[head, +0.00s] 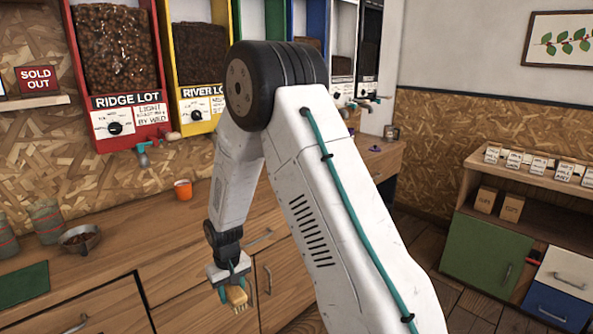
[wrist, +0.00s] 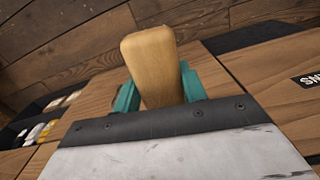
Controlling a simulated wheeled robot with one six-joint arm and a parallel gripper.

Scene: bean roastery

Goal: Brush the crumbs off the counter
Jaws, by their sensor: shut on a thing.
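My gripper (head: 234,280) is shut on a brush (head: 236,297) with a pale wooden body and light bristles pointing down. In the wrist view the brush's wooden body (wrist: 152,62) stands between my two teal fingers (wrist: 160,92). In the head view the brush shows against the cabinet fronts, by the front edge of the wooden counter (head: 128,245). I cannot tell its height or whether the bristles touch anything. I can make out no crumbs on the counter; my arm hides part of it.
On the counter are an orange cup (head: 183,190), a metal pan of beans (head: 79,238), stacked containers (head: 46,222) and a green mat (head: 24,284). Bean dispensers (head: 117,60) hang behind. A shelf unit (head: 487,250) stands at right. The wrist view shows a dark compartment with small items (wrist: 38,132).

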